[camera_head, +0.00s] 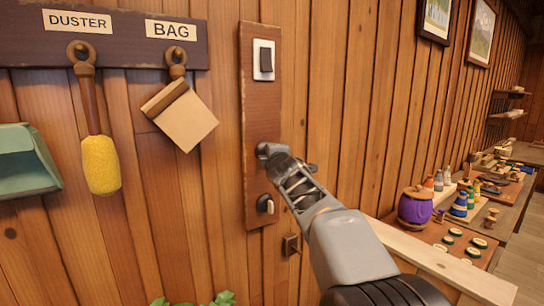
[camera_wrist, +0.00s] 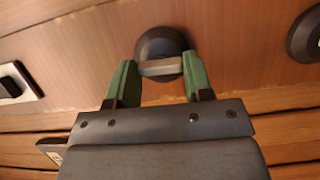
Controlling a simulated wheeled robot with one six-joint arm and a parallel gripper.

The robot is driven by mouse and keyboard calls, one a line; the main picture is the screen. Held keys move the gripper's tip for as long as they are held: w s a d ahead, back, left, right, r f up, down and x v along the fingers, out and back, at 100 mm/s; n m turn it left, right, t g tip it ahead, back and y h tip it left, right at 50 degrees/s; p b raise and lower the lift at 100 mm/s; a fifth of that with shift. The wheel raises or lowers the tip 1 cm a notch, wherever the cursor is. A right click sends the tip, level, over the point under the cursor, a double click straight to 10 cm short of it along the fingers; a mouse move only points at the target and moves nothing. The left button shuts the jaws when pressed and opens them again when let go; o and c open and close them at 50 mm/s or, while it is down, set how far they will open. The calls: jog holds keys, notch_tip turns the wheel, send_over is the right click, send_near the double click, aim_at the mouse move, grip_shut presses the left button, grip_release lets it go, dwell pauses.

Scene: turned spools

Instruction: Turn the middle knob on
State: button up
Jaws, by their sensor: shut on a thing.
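The middle knob (camera_wrist: 162,45) is a dark round knob with a lighter raised bar across it, mounted on a wooden panel (camera_head: 248,110). In the wrist view, the bar lies crosswise between the two green fingers of my gripper (camera_wrist: 160,78). My gripper is shut on this bar, its fingers at the bar's two ends. In the head view, my gripper (camera_head: 272,155) reaches the panel's middle from the lower right and mostly hides the knob. In the wrist view, the bar runs roughly along the panel's length.
A rocker switch (camera_head: 264,60) sits above on the panel, and a lower knob (camera_head: 265,204) below. A duster (camera_head: 99,150) and a bag (camera_head: 180,115) hang at left. A bench (camera_head: 440,232) with a purple pot (camera_head: 414,208) and spools stands at right.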

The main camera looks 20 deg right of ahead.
jog(key=o, duration=0.9)
jog(key=shift+s+a+p, duration=0.25)
jog(key=shift+s+a, duration=0.2)
jog(key=shift+s, duration=1.8)
jog(key=shift+s+a+p, duration=0.25)
jog(key=shift+s+a, duration=0.2)
jog(key=shift+s, duration=1.85)
jog(key=shift+s+a+p, duration=0.25)
jog(key=shift+s+a, duration=0.2)
jog(key=shift+s, duration=1.8)
jog(key=s+f+m+g, duration=0.35)
jog(key=f+m, duration=0.25)
jog(key=f, duration=0.2)
jog(key=s+f+m+g, duration=0.3)
jog(key=f+m+g, duration=0.25)
jog(key=f, duration=0.35)
jog(key=s+a+f+m+g+y, duration=0.1)
jog(key=s+a+f, duration=0.2)
jog(key=s+a+f+m+g+y, duration=0.1)
jog(key=s+a+f+g, duration=0.1)
jog(key=s+a+f, duration=0.1)
jog(key=s+a+f+m+g+y, duration=0.1)
jog(key=s+a+f+m, duration=0.1)
jog(key=s+a+f, duration=0.1)
jog(key=shift+s+a+f+g, duration=0.2)
jog(key=shift+s+f, duration=0.2)
jog(key=shift+f, duration=0.2)
jog(key=shift+s+a+f+g, duration=0.1)
jog(key=shift+s+f+g, duration=0.1)
jog(key=shift+s+f, duration=0.25)
